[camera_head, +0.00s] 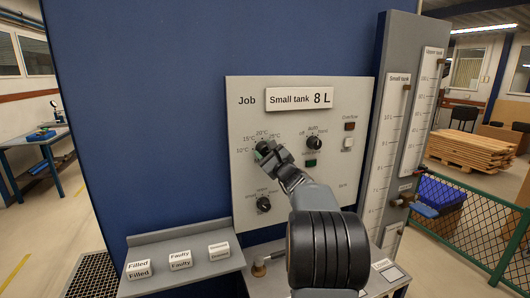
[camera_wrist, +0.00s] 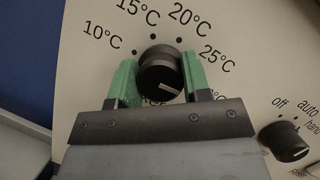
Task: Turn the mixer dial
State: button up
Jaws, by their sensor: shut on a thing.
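The mixer dial (camera_wrist: 160,72) is a round black knob with a white pointer line, set in a ring of temperature marks from 10°C to 25°C. The pointer line faces the lower right in the wrist view, below the 25°C mark. Labels under the dial are partly hidden by my gripper. My gripper (camera_wrist: 158,66) has one green finger on each side of the knob and is shut on it. In the head view my gripper (camera_head: 266,152) covers most of the dial at the upper left of the grey panel (camera_head: 240,185).
An off/auto/hand knob (camera_head: 314,142) sits right of the dial, and another black knob (camera_head: 264,204) below it. A "Small tank 8 L" sign (camera_head: 299,98) is above. Tall gauges (camera_head: 390,140) stand right. A shelf (camera_head: 205,268) with labelled blocks juts out lower left.

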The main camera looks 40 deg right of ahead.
jog(key=shift+c, duration=1.3)
jog(key=shift+n+b, duration=0.3)
jog(key=shift+b, duration=0.1)
jog(key=shift+f+n+g+y+b, duration=0.25)
jog(key=shift+n+y+b, duration=0.25)
jog(key=shift+n+b, duration=0.65)
jog(key=n+g+b, duration=0.1)
jog(key=n+b, duration=0.1)
jog(key=n, duration=0.1)
jog(key=n+g+y+b, duration=0.1)
jog(key=n+b, duration=0.1)
jog(key=n, duration=0.1)
jog(key=shift+r, duration=0.1)
jog(key=n+g+b, duration=0.1)
jog(key=n+g, duration=0.1)
jog(key=n, duration=0.2)
jog(key=shift+r, duration=0.1)
jog(key=shift+n+g+h+b, duration=0.35)
jog(key=shift+n+g, duration=0.3)
jog(key=shift+n, duration=1.3)
